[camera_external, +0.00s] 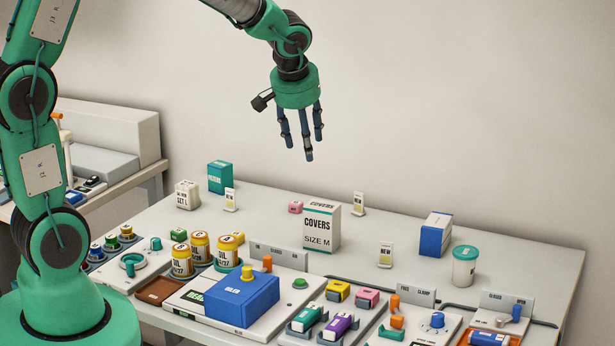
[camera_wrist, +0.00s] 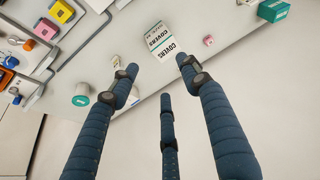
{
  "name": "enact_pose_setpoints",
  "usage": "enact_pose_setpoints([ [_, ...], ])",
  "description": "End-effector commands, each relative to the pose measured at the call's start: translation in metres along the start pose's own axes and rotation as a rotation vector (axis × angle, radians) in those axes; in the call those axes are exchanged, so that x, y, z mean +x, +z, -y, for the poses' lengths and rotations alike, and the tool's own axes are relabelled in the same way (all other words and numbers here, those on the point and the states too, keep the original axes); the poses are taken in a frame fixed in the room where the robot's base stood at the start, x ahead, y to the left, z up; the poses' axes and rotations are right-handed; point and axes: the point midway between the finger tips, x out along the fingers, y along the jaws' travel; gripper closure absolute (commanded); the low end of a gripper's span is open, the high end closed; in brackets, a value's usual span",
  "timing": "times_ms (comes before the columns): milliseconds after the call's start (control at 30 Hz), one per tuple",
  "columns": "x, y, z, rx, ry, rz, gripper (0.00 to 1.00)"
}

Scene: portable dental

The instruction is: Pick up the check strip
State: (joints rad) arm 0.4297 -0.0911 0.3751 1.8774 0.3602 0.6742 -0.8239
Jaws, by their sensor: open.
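No item I can make out is labelled as a check strip, so I cannot tell which one it is. Small upright white pieces marked "NEW" stand on the table: one at the left (camera_external: 231,200), one at the back (camera_external: 358,204) and one nearer the middle (camera_external: 385,255). My three-fingered gripper (camera_external: 303,145) hangs high above the back of the table, fingers spread and pointing down, holding nothing. In the wrist view its open fingers (camera_wrist: 158,78) frame the table's edge, and they hide part of what lies behind them.
A white "COVERS SIZE M" box (camera_external: 322,230) stands mid-table beside a small pink block (camera_external: 295,207). A blue-and-white box (camera_external: 435,235) and a lidded cup (camera_external: 464,267) stand to the right. Jars, a large blue block (camera_external: 243,299) and control panels crowd the front. The back right is clear.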

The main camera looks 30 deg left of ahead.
Motion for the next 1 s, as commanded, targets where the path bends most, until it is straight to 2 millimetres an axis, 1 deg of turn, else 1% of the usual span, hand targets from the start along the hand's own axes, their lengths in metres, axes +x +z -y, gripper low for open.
enact_pose_setpoints([
  [33, 0.013, 0.0, -0.018, 0.005, -0.002, 0.005, 0.53],
  [167, 0.048, 0.002, -0.059, -0.001, -0.004, 0.008, 0.53],
  [300, 0.085, 0.01, -0.104, -0.004, -0.003, 0.009, 0.53],
  [400, 0.108, 0.018, -0.132, -0.007, -0.002, 0.01, 0.53],
  [500, 0.126, 0.026, -0.153, -0.011, 0.0, 0.01, 0.53],
  [600, 0.139, 0.032, -0.166, -0.013, 0.001, 0.01, 0.53],
  [700, 0.144, 0.035, -0.173, -0.014, 0.003, 0.009, 0.53],
  [1000, 0.146, 0.036, -0.174, -0.016, 0.003, 0.009, 0.53],
])
